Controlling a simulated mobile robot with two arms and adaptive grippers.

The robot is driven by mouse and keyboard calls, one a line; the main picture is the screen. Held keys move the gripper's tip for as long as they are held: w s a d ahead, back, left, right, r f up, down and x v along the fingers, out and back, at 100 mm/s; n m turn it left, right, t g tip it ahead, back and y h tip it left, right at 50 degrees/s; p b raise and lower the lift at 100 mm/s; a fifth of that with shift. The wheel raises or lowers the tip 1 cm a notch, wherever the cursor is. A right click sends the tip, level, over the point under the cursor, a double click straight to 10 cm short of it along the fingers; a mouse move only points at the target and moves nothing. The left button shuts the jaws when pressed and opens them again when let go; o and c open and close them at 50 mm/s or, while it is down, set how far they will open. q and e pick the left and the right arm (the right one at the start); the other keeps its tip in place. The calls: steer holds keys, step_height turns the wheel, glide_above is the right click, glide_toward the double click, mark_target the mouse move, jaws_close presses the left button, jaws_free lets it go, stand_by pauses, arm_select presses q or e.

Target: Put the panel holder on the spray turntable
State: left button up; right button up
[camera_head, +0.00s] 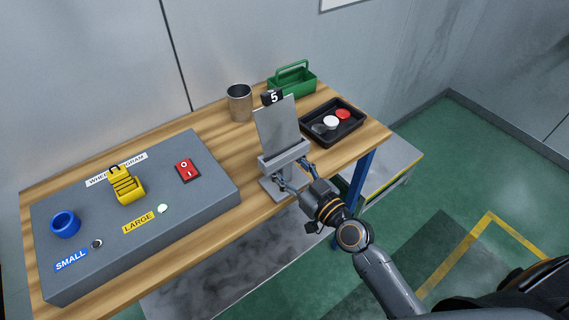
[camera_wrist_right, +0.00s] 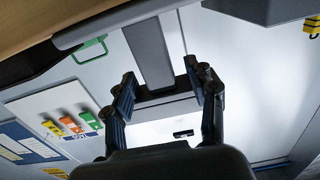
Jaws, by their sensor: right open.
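The panel holder (camera_head: 284,154) is a grey stand with a foot and a ledge, upright on the wooden table near its front edge. A flat grey panel (camera_head: 277,124) with a black "5" tag stands on the ledge. My right gripper (camera_head: 291,171) is open at the holder's front, just below the ledge. In the right wrist view its two fingers (camera_wrist_right: 167,88) lie either side of the grey post (camera_wrist_right: 150,52); whether they touch it I cannot tell. I cannot pick out a spray turntable for certain. My left gripper is not in view.
A grey box (camera_head: 95,258) on the left carries a blue ring (camera_head: 65,223), a yellow piece (camera_head: 126,188) and a red switch (camera_head: 187,169). A metal cup (camera_head: 240,103), a green carrier (camera_head: 291,82) and a black tray (camera_head: 348,113) with small discs stand behind and right.

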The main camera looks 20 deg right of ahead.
steer(key=shift+x, duration=0.75)
jaws_close()
steer(key=shift+r, duration=0.1)
steer(key=shift+r+p, duration=0.45)
steer(key=shift+r, duration=0.65)
steer(key=s+r, duration=0.1)
steer(key=r, duration=0.1)
steer(key=s+r, duration=0.2)
steer(key=s+r+p, duration=0.1)
steer(key=r, duration=0.1)
steer(key=shift+s+d, duration=0.1)
steer(key=shift+s, duration=0.1)
steer(key=s+r, duration=0.5)
steer(key=s, duration=0.4)
steer(key=s+d+f+m+t+h+p, duration=0.1)
steer(key=d+f+m+h, duration=0.3)
steer(key=h, duration=0.2)
steer(key=shift+s+d+f, duration=0.15)
steer(key=shift+s+f, duration=0.15)
steer(key=shift+s, duration=0.05)
